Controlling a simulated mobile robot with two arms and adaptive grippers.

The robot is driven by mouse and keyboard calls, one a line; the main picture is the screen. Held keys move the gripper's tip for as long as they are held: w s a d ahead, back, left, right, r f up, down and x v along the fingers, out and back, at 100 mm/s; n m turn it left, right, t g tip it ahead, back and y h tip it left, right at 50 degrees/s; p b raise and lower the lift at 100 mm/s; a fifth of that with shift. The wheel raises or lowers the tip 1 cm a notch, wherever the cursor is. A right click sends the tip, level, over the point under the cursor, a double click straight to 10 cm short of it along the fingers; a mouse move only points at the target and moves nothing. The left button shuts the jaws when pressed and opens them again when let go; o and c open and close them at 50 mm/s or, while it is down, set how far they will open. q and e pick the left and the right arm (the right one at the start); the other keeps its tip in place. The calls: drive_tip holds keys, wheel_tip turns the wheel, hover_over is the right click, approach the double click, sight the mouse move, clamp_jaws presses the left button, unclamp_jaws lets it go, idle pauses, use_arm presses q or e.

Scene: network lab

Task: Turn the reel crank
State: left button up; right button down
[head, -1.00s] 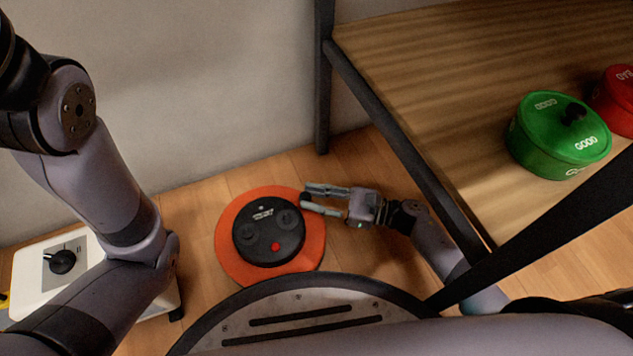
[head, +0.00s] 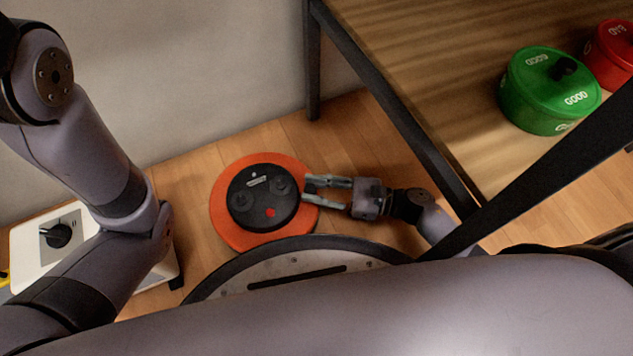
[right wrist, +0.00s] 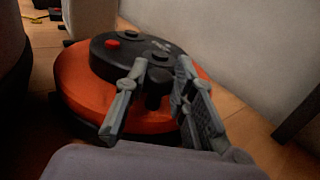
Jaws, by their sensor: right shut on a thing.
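The reel (head: 226,226) is an orange drum with a black round top, lying on the wooden floor in the head view. Its black top (head: 261,197) carries dark knobs and a red button. The reel also shows in the right wrist view (right wrist: 82,90). My right gripper (head: 307,188) reaches its right edge in the head view. In the right wrist view, a short black crank handle (right wrist: 154,98) stands between the fingers of my right gripper (right wrist: 160,68), which is shut on it. The fingers partly cover the reel. My left arm shows, but its gripper does not.
A wooden table (head: 430,80) with dark metal legs stands at the right, close to my right arm. A green pot (head: 540,105) and a red pot (head: 608,60) stand on it. A white box (head: 30,248) with a black knob stands at the left. A wall is behind.

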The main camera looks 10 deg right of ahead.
drive_tip(key=shift+s+a, duration=0.2)
drive_tip(key=shift+a, duration=0.2)
drive_tip(key=c, duration=1.7)
unclamp_jaws()
drive_tip(key=shift+o, duration=0.2)
drive_tip(key=shift+w, duration=0.15)
drive_tip(key=shift+d, duration=0.1)
drive_tip(key=v, duration=1.2)
